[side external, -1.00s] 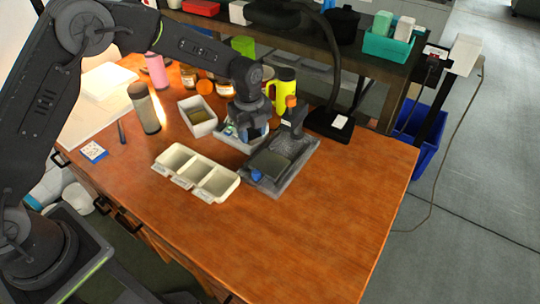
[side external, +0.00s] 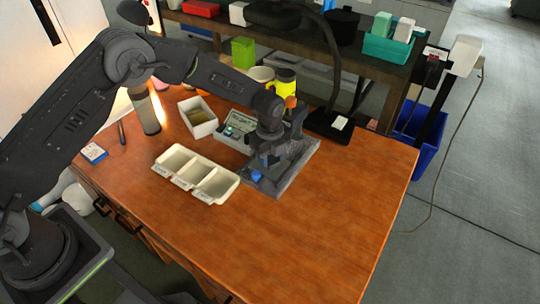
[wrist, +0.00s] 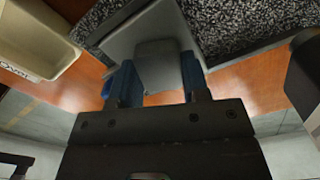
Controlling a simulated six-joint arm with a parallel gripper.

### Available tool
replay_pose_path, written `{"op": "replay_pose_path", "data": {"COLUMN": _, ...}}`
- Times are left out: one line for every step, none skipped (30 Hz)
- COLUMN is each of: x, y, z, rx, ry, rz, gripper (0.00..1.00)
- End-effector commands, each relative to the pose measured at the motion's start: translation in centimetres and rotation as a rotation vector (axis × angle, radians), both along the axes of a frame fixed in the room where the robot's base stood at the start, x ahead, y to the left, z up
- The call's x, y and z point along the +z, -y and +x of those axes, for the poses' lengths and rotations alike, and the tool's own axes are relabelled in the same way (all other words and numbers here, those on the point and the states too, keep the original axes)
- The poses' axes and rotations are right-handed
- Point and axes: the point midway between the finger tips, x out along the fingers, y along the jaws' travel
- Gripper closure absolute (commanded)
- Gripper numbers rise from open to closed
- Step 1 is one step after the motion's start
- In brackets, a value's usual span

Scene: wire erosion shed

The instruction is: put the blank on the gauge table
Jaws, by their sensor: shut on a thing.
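The blank (wrist: 157,62) is a plain grey block. In the wrist view it sits between the two blue fingers of my gripper (wrist: 158,84), which is shut on it. Beyond the blank is a flat grey plate, the gauge table (wrist: 118,42), on a speckled dark stone base (wrist: 240,22). I cannot tell whether the blank touches the plate. In the side view my gripper (side external: 268,160) points down over the gauge base (side external: 290,178), close to its post. There the gripper hides the blank and most of the gauge table.
A cream tray with three labelled compartments (side external: 196,174) stands just left of the gauge. A white bin (side external: 198,117), a device with a green light (side external: 234,128) and a yellow container (side external: 284,82) stand behind. A lamp base (side external: 328,124) is back right. The front right of the bench is clear.

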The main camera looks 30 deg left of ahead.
Motion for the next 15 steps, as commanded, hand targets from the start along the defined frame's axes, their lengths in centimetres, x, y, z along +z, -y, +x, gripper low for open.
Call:
{"op": "replay_pose_path", "data": {"x": -0.06, "y": 0.00, "z": 0.03, "rx": 0.000, "ry": 0.001, "rz": 0.000, "gripper": 0.91}}
{"op": "replay_pose_path", "data": {"x": -0.16, "y": 0.00, "z": 0.03, "rx": 0.000, "ry": 0.001, "rz": 0.000, "gripper": 0.91}}
{"op": "replay_pose_path", "data": {"x": -0.30, "y": 0.00, "z": 0.03, "rx": 0.000, "ry": 0.001, "rz": 0.000, "gripper": 0.91}}
{"op": "replay_pose_path", "data": {"x": -0.32, "y": 0.00, "z": -0.01, "rx": 0.000, "ry": 0.000, "rz": 0.000, "gripper": 0.55}}
{"op": "replay_pose_path", "data": {"x": -0.31, "y": -0.01, "z": -0.02, "rx": 0.000, "ry": 0.000, "rz": 0.000, "gripper": 0.52}}
{"op": "replay_pose_path", "data": {"x": -0.31, "y": -0.01, "z": -0.02, "rx": 0.000, "ry": -0.001, "rz": 0.000, "gripper": 0.48}}
{"op": "replay_pose_path", "data": {"x": -0.30, "y": -0.01, "z": -0.02, "rx": 0.000, "ry": -0.001, "rz": 0.000, "gripper": 0.45}}
{"op": "replay_pose_path", "data": {"x": -0.30, "y": -0.01, "z": -0.03, "rx": 0.000, "ry": -0.001, "rz": 0.000, "gripper": 0.43}}
{"op": "replay_pose_path", "data": {"x": -0.30, "y": -0.01, "z": -0.03, "rx": 0.000, "ry": -0.001, "rz": 0.000, "gripper": 0.39}}
{"op": "replay_pose_path", "data": {"x": -0.30, "y": -0.01, "z": -0.03, "rx": 0.000, "ry": -0.001, "rz": 0.000, "gripper": 0.36}}
{"op": "replay_pose_path", "data": {"x": -0.29, "y": -0.01, "z": -0.03, "rx": 0.000, "ry": -0.001, "rz": 0.000, "gripper": 0.33}}
{"op": "replay_pose_path", "data": {"x": -0.29, "y": -0.01, "z": -0.03, "rx": 0.000, "ry": -0.001, "rz": 0.000, "gripper": 0.32}}
{"op": "replay_pose_path", "data": {"x": -0.29, "y": -0.01, "z": -0.03, "rx": 0.000, "ry": -0.001, "rz": 0.000, "gripper": 0.32}}
{"op": "replay_pose_path", "data": {"x": -0.28, "y": -0.02, "z": -0.02, "rx": 0.000, "ry": -0.001, "rz": 0.000, "gripper": 0.32}}
{"op": "replay_pose_path", "data": {"x": -0.28, "y": -0.02, "z": -0.02, "rx": 0.000, "ry": -0.001, "rz": 0.000, "gripper": 0.32}}
